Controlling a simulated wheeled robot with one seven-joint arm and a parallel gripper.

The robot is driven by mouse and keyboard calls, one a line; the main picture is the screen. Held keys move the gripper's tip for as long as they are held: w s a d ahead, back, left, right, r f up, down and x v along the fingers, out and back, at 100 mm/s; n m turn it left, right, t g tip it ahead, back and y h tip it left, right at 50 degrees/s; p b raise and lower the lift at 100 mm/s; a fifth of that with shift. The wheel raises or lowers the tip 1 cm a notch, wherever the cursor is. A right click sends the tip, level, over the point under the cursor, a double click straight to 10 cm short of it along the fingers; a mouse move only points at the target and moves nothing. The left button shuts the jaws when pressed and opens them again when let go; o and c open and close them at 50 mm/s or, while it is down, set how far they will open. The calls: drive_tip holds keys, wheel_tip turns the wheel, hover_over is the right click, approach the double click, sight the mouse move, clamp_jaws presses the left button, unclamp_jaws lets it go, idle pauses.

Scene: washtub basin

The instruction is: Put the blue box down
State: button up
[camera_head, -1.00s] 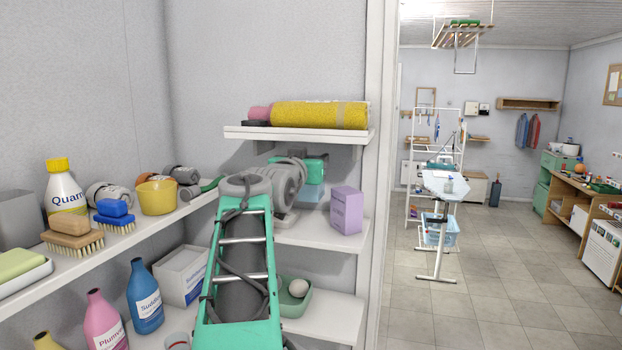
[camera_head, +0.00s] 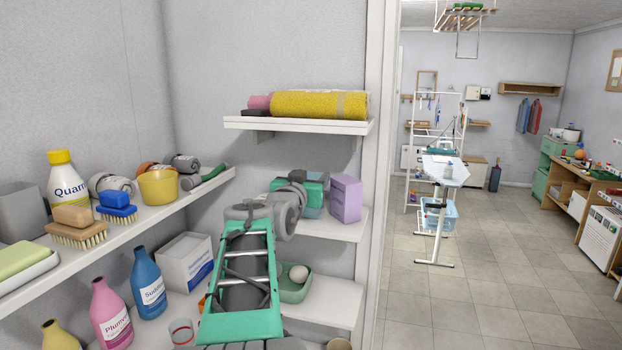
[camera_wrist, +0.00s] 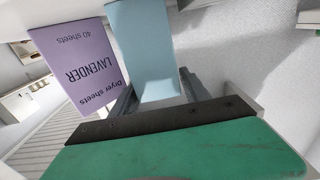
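The light-blue box (camera_wrist: 145,45) is between the dark fingers of my gripper (camera_wrist: 152,92) in the wrist view, and the gripper is shut on it. In the head view a small part of the blue box (camera_head: 312,211) shows beside the teal gripper body, low over the middle shelf (camera_head: 330,229). The purple dryer-sheets box (camera_head: 345,197) stands upright on that shelf, just right of the blue box. It also shows left of the blue box in the wrist view (camera_wrist: 80,65). Whether the blue box touches the shelf is hidden.
A shelf above (camera_head: 300,125) carries a yellow roll (camera_head: 318,104). A lower shelf (camera_head: 325,302) holds a green dish (camera_head: 296,290) with a white ball. The left shelf (camera_head: 100,235) is crowded with bottles and brushes. The middle shelf's front part is bare.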

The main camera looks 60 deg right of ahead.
drive_tip(key=shift+r, duration=0.15)
drive_tip(key=s+a+b, duration=0.2)
drive_tip(key=a+b, duration=0.2)
drive_tip(key=a, duration=0.8)
drive_tip(key=w+a+f+n+t+y, duration=0.5)
drive_tip(key=w+a+f+n+y, duration=0.3)
drive_tip(key=w+a+f, duration=0.8)
drive_tip(key=a+f+n+y, duration=0.25)
drive_tip(key=a+f, duration=0.35)
drive_tip(key=a, duration=0.3)
drive_tip(key=a+f+n+y, duration=0.2)
drive_tip(key=a+f+y, duration=0.3)
drive_tip(key=a, duration=0.4)
drive_tip(key=s+a+f+n+g+y, duration=0.1)
drive_tip(key=s+a+f+n+g, duration=0.1)
drive_tip(key=s+a+f, duration=0.2)
drive_tip(key=s+a+f+n+g+y, duration=0.1)
drive_tip(key=s+a+f+n+g, duration=0.1)
drive_tip(key=s+a+f, duration=0.2)
drive_tip(key=a, duration=0.3)
drive_tip(key=shift+a+f, duration=0.15)
drive_tip(key=shift+a, duration=0.25)
